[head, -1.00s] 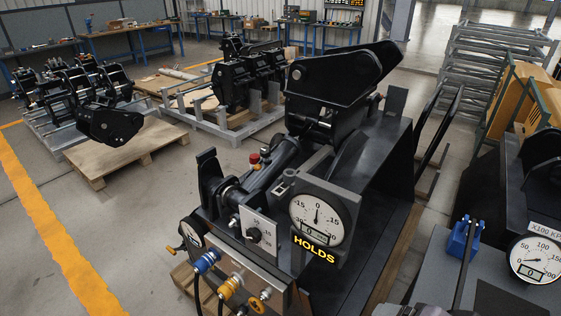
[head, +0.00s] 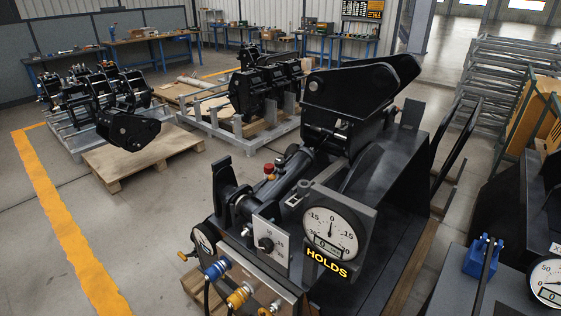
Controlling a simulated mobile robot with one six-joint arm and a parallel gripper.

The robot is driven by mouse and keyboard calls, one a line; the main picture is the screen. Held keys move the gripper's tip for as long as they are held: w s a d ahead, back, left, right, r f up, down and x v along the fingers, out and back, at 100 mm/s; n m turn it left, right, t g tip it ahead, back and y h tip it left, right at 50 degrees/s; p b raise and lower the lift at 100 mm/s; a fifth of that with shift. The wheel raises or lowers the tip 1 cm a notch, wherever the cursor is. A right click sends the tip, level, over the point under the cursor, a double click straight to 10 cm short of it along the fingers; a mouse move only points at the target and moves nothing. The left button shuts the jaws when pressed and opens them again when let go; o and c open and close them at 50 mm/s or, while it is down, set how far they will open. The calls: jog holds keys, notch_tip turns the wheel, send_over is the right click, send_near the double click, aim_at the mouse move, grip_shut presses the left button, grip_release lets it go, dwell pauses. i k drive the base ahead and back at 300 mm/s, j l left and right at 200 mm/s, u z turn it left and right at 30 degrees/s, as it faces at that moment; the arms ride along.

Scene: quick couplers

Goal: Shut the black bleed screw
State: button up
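A black knob (head: 266,244) sits on a pale plate with scale marks (head: 272,232), on the front of the black machine. It is the black screw-like part I can make out, but I cannot tell for sure that it is the bleed screw, nor whether it is open or shut. A round dial gauge (head: 332,232) stands to its right, its needle near 0, above a yellow "HOLDS" sign (head: 327,264). My gripper is not in view.
Blue (head: 216,270) and yellow (head: 238,297) couplings stick out of the machine's front. A red-capped fitting (head: 269,169) stands behind the knob. A blue block (head: 484,256) and a second gauge (head: 548,282) are at the right. Open floor with a yellow line (head: 62,220) lies left.

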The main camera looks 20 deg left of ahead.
aim_at(279, 162)
jog(key=i+j, duration=0.15)
jog(key=j, duration=0.2)
jog(key=i+j, duration=0.15)
jog(key=j, duration=0.2)
jog(key=i+j+u, duration=0.1)
jog(key=j, duration=0.3)
jog(key=i+j, duration=0.25)
jog(key=k+j+u, duration=0.05)
jog(key=j, duration=0.05)
